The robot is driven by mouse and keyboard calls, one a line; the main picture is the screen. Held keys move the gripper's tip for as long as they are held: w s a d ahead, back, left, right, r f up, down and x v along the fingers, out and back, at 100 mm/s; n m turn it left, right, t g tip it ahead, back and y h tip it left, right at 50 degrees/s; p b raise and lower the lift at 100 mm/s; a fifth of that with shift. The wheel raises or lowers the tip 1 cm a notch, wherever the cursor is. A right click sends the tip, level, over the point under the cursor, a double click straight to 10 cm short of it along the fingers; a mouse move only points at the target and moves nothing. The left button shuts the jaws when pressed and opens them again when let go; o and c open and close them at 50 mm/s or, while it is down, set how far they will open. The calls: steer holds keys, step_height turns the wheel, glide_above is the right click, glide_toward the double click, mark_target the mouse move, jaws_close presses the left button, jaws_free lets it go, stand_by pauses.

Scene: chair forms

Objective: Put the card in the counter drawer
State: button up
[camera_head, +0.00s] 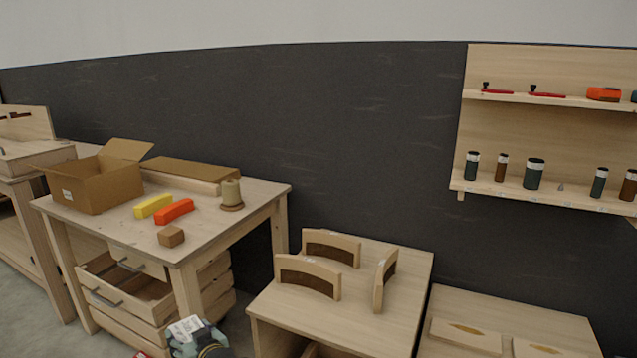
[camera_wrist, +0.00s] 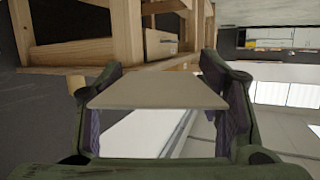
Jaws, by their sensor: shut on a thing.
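My gripper (camera_wrist: 160,84) is shut on a pale flat card (camera_wrist: 157,99), held between its two fingers in the wrist view. In the head view my gripper (camera_head: 208,341) is low, at the bottom edge, right of the counter drawer, with a white printed face that looks like the card (camera_head: 184,328) beside it. The counter drawer (camera_head: 105,303) is pulled out under the left table, its front with a dark handle and its inside partly visible.
The left table (camera_head: 235,205) bears an open cardboard box (camera_head: 92,190), yellow (camera_head: 153,206) and red (camera_head: 174,212) blocks, a small wooden block (camera_head: 171,236) and a spool (camera_head: 231,194). A low table with curved wooden pieces (camera_head: 311,284) stands right of my gripper. A shelf (camera_head: 545,200) hangs at right.

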steer(key=w+d+f+m+t+h, duration=0.3)
steer(key=d+f+m+h, duration=0.15)
steer(key=d+f, duration=1.05)
steer(key=s+d+f+m+h+b, duration=0.1)
steer(key=s+d+f+m+h, duration=0.1)
steer(key=d+f, duration=0.4)
steer(key=s+d+f+m+t+h, duration=0.1)
steer(key=s+d+f+h, duration=0.2)
steer(key=d+f, duration=0.4)
steer(key=s+d, duration=0.1)
steer(key=d, duration=0.3)
steer(key=shift+s+f+m+h+b, duration=0.15)
steer(key=shift+f+m+h+b, duration=0.15)
steer(key=shift+m+h+b, duration=0.1)
